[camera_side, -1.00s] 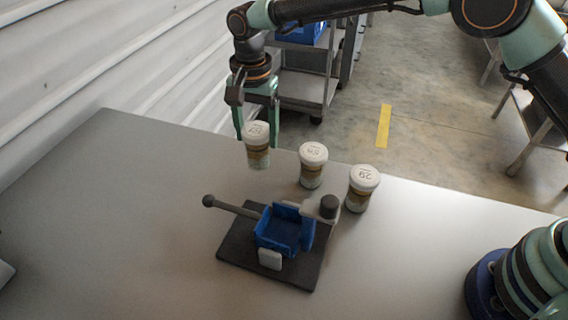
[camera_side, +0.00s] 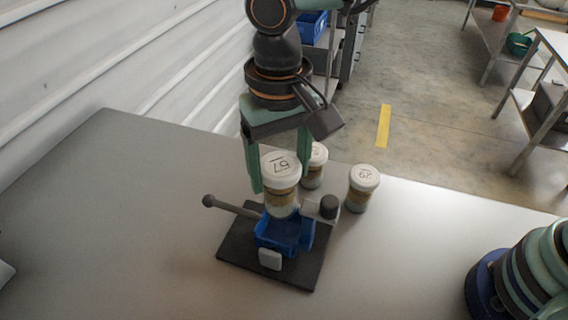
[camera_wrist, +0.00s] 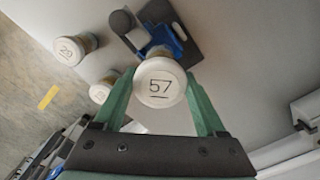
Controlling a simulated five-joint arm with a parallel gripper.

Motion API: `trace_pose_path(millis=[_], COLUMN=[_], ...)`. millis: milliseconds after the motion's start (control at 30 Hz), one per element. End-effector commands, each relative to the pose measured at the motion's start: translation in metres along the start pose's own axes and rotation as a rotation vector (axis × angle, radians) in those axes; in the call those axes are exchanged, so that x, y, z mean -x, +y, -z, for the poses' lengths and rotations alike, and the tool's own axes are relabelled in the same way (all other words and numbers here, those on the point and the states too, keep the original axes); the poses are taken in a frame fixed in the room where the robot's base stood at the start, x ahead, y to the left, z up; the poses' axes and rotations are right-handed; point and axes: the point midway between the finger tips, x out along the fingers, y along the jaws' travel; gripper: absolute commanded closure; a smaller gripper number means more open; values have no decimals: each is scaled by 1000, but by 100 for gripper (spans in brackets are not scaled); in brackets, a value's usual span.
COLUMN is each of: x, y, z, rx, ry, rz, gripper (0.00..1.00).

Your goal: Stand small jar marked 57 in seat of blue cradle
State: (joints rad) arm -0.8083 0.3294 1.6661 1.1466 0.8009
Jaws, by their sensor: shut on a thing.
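The small jar marked 57 (camera_side: 281,184) has a white lid and a tan band. My gripper (camera_side: 280,180) is shut on it and holds it upright over the back of the blue cradle (camera_side: 284,236). In the wrist view the lid of jar 57 (camera_wrist: 160,83) sits between the green fingers, with the blue cradle (camera_wrist: 168,38) partly hidden behind it. The cradle stands on a dark base plate (camera_side: 300,277). The jar hides part of the seat, and I cannot tell whether its bottom touches the cradle.
A jar marked 29 (camera_side: 362,188) stands right of the cradle. Another jar (camera_side: 316,166) stands behind, partly hidden by my gripper.

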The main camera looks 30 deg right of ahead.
Motion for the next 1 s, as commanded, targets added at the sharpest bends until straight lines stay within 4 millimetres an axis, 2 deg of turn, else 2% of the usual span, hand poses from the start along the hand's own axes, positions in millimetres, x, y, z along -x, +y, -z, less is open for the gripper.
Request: trace_pose_path(millis=[167, 700, 1000], x=[-7, -55, -74], y=[0, 0, 0], z=[-2, -2, -1], rx=[8, 6, 5], ry=[0, -1, 0], rz=[0, -1, 0], gripper=[67, 67, 67])
